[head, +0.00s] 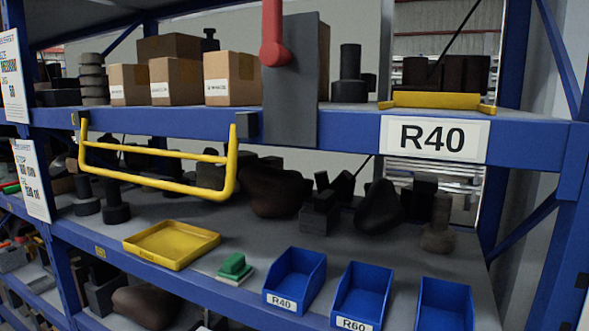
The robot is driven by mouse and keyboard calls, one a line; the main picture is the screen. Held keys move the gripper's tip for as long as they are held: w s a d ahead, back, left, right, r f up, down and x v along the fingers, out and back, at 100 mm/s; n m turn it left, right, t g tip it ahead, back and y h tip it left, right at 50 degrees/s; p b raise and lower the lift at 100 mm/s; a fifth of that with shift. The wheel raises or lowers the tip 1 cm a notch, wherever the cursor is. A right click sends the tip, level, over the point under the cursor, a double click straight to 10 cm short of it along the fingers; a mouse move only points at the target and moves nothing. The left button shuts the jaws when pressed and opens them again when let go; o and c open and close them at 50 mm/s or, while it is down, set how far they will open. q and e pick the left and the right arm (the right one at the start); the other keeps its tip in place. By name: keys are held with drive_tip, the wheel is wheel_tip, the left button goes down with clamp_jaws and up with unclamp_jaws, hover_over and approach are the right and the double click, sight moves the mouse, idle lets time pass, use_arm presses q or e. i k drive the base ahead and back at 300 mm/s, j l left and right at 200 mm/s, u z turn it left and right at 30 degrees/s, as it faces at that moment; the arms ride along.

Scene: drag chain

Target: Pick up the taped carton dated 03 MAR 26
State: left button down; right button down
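Three small brown taped cartons stand in a row on the upper shelf: a left carton (130,78), a middle carton (178,74) and a right carton (238,74). Each has a white label low on its front. The print is too small to read, so I cannot tell which is dated 03 MAR 26. The right carton stands close to the left of an upright grey plate (293,95) with a red handle (272,35). Neither of my grippers is in view.
A yellow rail frame (150,182) hangs below the upper shelf's blue edge. The lower shelf holds a yellow tray (170,245), a green block (234,263), blue bins (297,279) and dark parts. A yellow piece (435,101) lies above the R40 sign (433,138).

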sight(232, 79)
drive_tip(key=i+j+u, duration=0.2)
drive_tip(key=u, duration=0.15)
drive_tip(key=i+u, duration=0.4)
drive_tip(key=k+j, duration=0.05)
